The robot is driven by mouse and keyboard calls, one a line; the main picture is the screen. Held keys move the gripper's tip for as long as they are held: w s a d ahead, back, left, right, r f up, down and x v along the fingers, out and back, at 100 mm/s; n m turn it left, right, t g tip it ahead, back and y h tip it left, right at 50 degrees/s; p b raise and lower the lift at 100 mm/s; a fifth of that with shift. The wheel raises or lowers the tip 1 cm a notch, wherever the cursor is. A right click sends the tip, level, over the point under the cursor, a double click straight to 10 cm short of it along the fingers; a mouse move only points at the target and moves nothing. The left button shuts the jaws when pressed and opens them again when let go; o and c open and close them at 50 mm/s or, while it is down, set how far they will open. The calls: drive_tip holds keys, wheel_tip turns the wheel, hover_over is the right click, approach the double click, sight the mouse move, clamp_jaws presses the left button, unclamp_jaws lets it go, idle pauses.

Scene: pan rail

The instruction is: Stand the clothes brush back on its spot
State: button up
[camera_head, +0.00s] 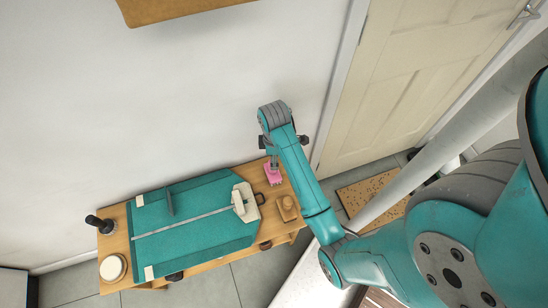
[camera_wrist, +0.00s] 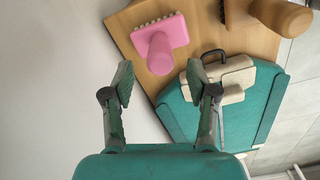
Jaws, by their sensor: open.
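A pink brush (camera_head: 272,174) is on the wooden bench near its back right corner. In the wrist view the pink brush (camera_wrist: 160,40) shows a block with dark bristles along its far edge and a stubby handle towards me. A tan wooden brush (camera_head: 288,208) is nearer the front right edge; it is partly cut off in the wrist view (camera_wrist: 278,14). I cannot tell which of the two is the clothes brush. My gripper (camera_wrist: 160,85) is open and empty. In the wrist view the pink brush is beyond the fingertips, apart from them.
A teal board (camera_head: 195,232) with a cream clamp-like part (camera_head: 244,203) covers most of the bench (camera_head: 123,283). A black-handled item (camera_head: 100,224) and a round white-topped item (camera_head: 113,268) stand at the left. The wall runs behind; a door (camera_head: 405,90) is right.

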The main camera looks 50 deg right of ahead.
idle(0.8)
drive_tip(key=shift+r, duration=0.45)
